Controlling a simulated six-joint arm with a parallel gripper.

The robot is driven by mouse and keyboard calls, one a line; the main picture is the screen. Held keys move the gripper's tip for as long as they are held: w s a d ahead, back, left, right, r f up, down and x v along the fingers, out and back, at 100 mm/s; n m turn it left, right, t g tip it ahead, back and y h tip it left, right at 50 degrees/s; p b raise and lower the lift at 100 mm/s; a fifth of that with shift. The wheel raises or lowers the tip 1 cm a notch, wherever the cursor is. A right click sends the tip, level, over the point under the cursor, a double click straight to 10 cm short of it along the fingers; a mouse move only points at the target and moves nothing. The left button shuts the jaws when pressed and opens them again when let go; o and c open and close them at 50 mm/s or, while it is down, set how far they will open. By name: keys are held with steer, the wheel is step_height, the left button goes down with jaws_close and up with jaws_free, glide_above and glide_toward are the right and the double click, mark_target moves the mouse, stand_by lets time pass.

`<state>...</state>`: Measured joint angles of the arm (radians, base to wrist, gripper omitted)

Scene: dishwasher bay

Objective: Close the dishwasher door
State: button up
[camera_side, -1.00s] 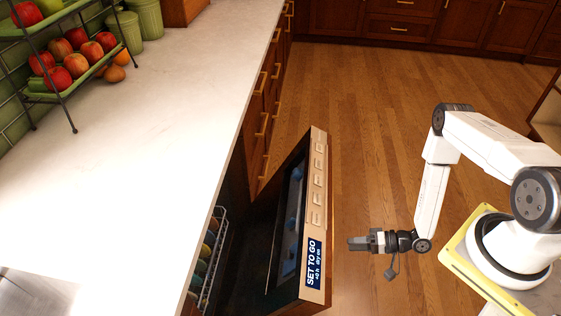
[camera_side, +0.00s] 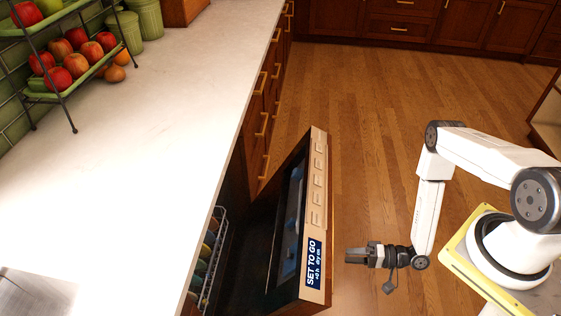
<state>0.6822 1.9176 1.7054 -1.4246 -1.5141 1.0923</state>
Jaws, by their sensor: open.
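The dishwasher door (camera_side: 318,205) stands partly open, tilted out from the counter front. Its top edge carries several buttons and a dark blue "SET TO GO" label. Its dark inner side faces the cabinet opening. My gripper (camera_side: 350,256) is open and empty, just to the right of the door's outer face, near the label end. Its fingers point left toward the door, and a small gap seems to separate them. The dishwasher rack (camera_side: 212,262) with several dishes shows inside the opening. The lower part of the door is hidden.
A white counter (camera_side: 150,130) runs along the left, with a fruit stand (camera_side: 70,130) and green canisters (camera_side: 148,20) at the back. Wooden drawers (camera_side: 262,120) with handles lie beyond the door. The wooden floor (camera_side: 400,90) is clear behind my arm.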

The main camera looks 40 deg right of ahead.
steer(key=shift+x, duration=3.2)
steer(key=shift+c, duration=0.2)
jaws_close()
